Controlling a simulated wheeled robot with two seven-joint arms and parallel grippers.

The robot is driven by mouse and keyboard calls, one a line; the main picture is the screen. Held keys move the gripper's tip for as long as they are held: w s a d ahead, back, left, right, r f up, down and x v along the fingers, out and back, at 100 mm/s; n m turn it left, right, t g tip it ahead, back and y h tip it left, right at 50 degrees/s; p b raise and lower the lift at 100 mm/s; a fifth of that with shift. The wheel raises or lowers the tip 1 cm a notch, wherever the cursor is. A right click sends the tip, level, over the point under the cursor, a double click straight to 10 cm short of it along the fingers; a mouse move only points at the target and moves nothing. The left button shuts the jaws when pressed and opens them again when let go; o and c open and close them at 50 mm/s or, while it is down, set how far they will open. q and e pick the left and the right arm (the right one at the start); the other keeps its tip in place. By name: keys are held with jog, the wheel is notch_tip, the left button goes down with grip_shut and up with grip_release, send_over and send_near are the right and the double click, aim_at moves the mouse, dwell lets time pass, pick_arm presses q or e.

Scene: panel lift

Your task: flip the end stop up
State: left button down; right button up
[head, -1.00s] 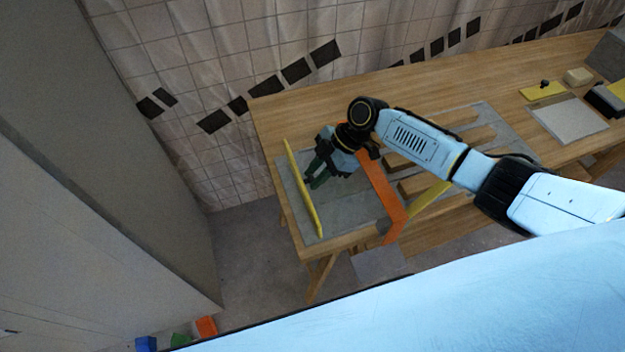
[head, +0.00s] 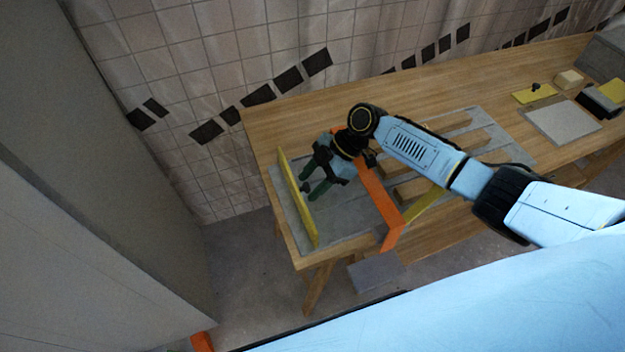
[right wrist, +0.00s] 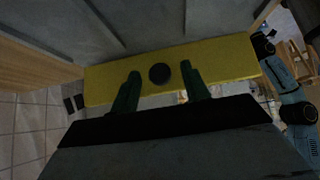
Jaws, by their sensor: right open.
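The end stop is a long yellow bar (head: 298,200) along the left end of the grey panel bed (head: 345,222) on the wooden table. It looks raised on edge, but its exact tilt is hard to tell. In the right wrist view the yellow bar (right wrist: 225,60) spans the picture, with a dark round spot (right wrist: 160,74) on its face. My right gripper (head: 307,192) is open, with its green fingers pointing at the bar's inner side. In the wrist view the fingertips lie either side of the spot; contact cannot be told. My left gripper is not in view.
An orange bar (head: 382,200) crosses the bed beneath my right wrist. A yellow strip (head: 425,203) and wooden slats (head: 418,187) lie to its right. A grey slab (head: 562,122) and small blocks (head: 569,79) are at the far right. A tiled wall stands behind.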

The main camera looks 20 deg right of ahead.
jog(key=v, duration=1.3)
jog(key=shift+r, duration=0.15)
jog(key=shift+d, duration=0.1)
